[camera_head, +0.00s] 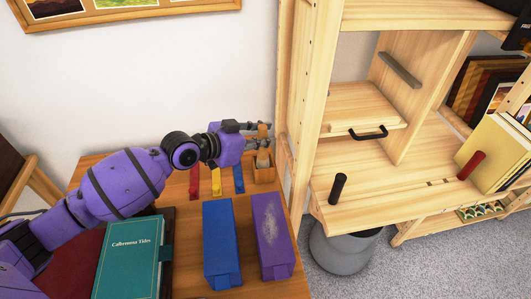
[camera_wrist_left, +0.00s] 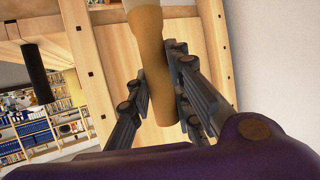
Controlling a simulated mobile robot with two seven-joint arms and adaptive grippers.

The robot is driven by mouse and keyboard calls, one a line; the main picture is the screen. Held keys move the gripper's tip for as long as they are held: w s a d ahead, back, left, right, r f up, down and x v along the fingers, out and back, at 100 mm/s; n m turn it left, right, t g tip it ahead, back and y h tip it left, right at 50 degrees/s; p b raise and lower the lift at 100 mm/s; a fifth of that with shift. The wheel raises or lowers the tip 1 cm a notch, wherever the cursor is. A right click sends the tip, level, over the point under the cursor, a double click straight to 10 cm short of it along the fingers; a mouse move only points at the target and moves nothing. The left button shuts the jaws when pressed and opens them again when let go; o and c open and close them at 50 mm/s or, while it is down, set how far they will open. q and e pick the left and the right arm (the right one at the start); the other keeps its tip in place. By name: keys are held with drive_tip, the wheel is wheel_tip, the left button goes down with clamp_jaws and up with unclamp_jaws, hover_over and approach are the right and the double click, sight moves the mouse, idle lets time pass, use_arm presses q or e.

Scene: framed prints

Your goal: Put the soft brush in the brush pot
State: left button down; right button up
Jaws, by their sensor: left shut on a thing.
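My left gripper (camera_head: 264,137) is above the brush pot at the back right corner of the wooden table. It is shut on the soft brush, whose tan handle (camera_wrist_left: 150,50) stands between the fingers in the left wrist view, with the gripper there (camera_wrist_left: 165,85). In the head view a pale part of the brush (camera_head: 263,157) hangs below the fingers, over or in the pot's mouth; I cannot tell which. The brush pot (camera_head: 265,174) is a small orange-brown wooden box. My right gripper is not in view.
Red (camera_head: 194,182), yellow (camera_head: 216,182) and blue (camera_head: 238,179) strips lie left of the pot. A blue box (camera_head: 221,240), a purple box (camera_head: 271,235) and a teal book (camera_head: 130,255) lie nearer. A wooden shelf unit (camera_head: 300,110) stands close on the right.

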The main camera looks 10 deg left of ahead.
sight(263, 148)
use_arm(q)
drive_tip(key=shift+f, duration=2.1)
drive_tip(key=shift+f+b, duration=0.25)
drive_tip(key=shift+b, duration=0.15)
drive_tip(key=c, duration=1.6)
unclamp_jaws()
drive_tip(key=shift+r, duration=0.15)
drive_tip(key=shift+r, duration=0.25)
drive_tip(key=shift+v, duration=5.9)
drive_tip(key=shift+s+f, duration=0.1)
drive_tip(key=shift+f, duration=0.1)
